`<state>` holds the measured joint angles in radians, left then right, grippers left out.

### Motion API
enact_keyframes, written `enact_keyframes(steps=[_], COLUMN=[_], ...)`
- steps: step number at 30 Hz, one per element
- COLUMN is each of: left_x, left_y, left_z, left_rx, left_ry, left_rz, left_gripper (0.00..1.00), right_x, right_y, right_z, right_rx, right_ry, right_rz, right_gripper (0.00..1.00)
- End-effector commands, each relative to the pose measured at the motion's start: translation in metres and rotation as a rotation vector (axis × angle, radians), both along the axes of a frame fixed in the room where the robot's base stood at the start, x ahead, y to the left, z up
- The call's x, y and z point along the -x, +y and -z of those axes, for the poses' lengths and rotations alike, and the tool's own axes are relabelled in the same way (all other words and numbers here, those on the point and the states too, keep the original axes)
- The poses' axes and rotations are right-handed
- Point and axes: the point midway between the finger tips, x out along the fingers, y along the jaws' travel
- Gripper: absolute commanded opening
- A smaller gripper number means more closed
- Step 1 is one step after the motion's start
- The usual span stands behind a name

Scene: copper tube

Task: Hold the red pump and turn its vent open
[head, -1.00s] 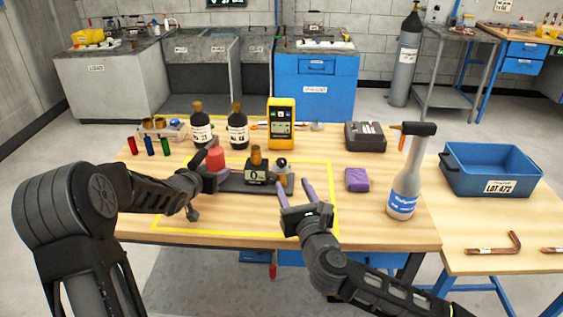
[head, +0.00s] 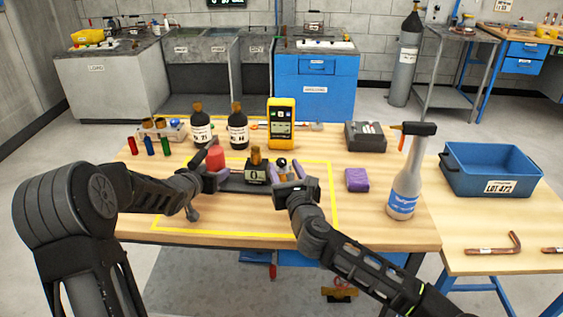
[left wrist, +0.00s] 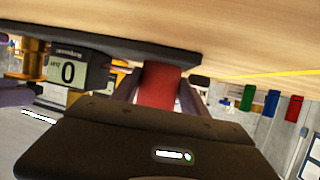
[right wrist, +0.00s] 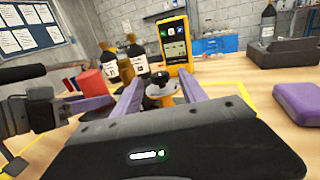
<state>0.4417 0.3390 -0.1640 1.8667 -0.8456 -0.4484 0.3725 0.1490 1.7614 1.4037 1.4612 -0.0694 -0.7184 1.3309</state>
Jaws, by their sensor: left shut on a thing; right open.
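The red pump (head: 215,157) stands at the left end of a dark base (head: 232,185) inside the yellow outline. My left gripper (head: 213,170) is shut on the red pump; the left wrist view shows its red body (left wrist: 159,86) between the fingers. A gauge block reading 0 (head: 256,172) with a brass top sits mid-base. The vent, a black knob (head: 282,163) on a metal body, is at the right end. My right gripper (head: 291,172) is open at the vent. In the right wrist view the knob (right wrist: 160,84) lies between the purple fingers, and I see no contact.
A yellow meter (head: 281,123) and two dark bottles (head: 201,124) stand behind the base. A purple block (head: 357,180) and a spray bottle (head: 405,180) are to the right. A blue bin (head: 490,170) is on the side table. The table front is mostly clear.

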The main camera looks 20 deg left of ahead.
Motion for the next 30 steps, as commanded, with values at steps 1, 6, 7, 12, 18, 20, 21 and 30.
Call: enact_keyframes(steps=[1,6,7,12,18,20,21,30], left_x=[-0.001,-0.001,-0.001,-0.001,-0.001,-0.001,-0.001,-0.001], left_y=[0.000,0.000,0.000,0.000,0.000,0.000,0.000,0.000], left_z=[-0.002,-0.002,-0.002,-0.002,-0.002,-0.002,-0.002,-0.002], left_rx=[-0.002,-0.002,-0.002,-0.002,-0.002,-0.002,-0.002,-0.002], left_ry=[-0.004,-0.004,-0.004,-0.004,-0.004,-0.004,-0.004,-0.003], left_rz=[0.002,0.002,0.002,0.002,0.002,0.002,0.002,0.002], left_gripper=[0.00,0.00,0.00,0.00,0.00,0.00,0.00,0.00], right_x=[-0.006,-0.022,-0.023,-0.028,-0.028,-0.028,-0.028,-0.028], right_y=[0.006,0.016,0.018,0.021,0.021,0.021,0.021,0.021], right_z=[0.000,0.000,0.000,0.000,0.000,0.000,0.000,0.000], right_rx=[0.000,0.001,0.001,0.000,0.000,0.000,0.000,0.001], right_ry=[0.000,-0.001,-0.001,0.000,0.000,0.000,0.000,-0.001], right_rz=[0.000,0.000,0.000,0.000,-0.001,0.000,0.000,0.000], right_gripper=[0.49,0.49,0.49,0.49,0.49,0.49,0.45,0.21])
